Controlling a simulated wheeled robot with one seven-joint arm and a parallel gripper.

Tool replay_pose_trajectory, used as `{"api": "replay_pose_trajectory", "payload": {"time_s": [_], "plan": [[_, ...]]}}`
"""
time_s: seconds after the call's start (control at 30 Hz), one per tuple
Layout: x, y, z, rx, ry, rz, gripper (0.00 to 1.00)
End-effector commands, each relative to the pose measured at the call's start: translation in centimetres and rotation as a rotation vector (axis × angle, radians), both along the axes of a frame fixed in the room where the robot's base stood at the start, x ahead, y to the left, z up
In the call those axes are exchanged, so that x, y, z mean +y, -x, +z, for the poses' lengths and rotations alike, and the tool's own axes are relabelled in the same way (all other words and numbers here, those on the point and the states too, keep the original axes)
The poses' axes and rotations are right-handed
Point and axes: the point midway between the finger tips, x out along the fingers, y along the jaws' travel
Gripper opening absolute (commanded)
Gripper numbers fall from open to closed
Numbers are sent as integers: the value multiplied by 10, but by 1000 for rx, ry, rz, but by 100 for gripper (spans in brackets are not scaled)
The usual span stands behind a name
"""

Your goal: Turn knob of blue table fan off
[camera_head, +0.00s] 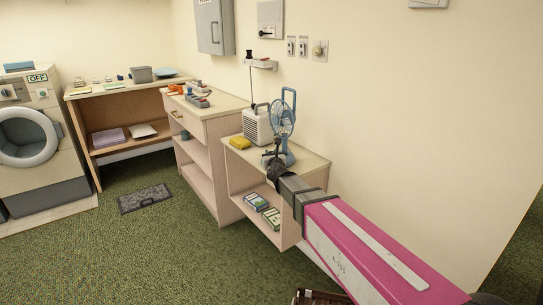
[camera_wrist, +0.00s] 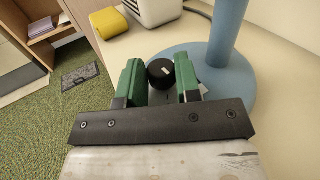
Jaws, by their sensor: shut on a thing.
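The blue table fan (camera_head: 283,125) stands on the low wooden shelf unit beside a white box-shaped appliance. Its round blue base (camera_wrist: 235,85) and post fill the right of the wrist view. A black round knob (camera_wrist: 161,72) with a pale mark sits at the near edge of the base. My gripper (camera_wrist: 160,76) has its two green fingers on either side of the knob and is shut on it. In the head view my gripper (camera_head: 275,166) reaches the fan's base and hides the knob.
A yellow object (camera_head: 240,142) and the white appliance (camera_head: 257,126) are left of the fan. The shelf top (camera_head: 308,164) is bare to the right. Packets (camera_head: 257,201) lie on the lower shelf. A wall is close behind.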

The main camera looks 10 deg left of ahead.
Motion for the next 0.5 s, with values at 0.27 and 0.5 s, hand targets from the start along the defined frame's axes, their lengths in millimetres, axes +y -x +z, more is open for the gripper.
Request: {"api": "replay_pose_trajectory", "payload": {"time_s": [0.27,0.5], "plan": [[0,0,1,-1,0,0,7],[0,0,0,-1,0,0,57]]}}
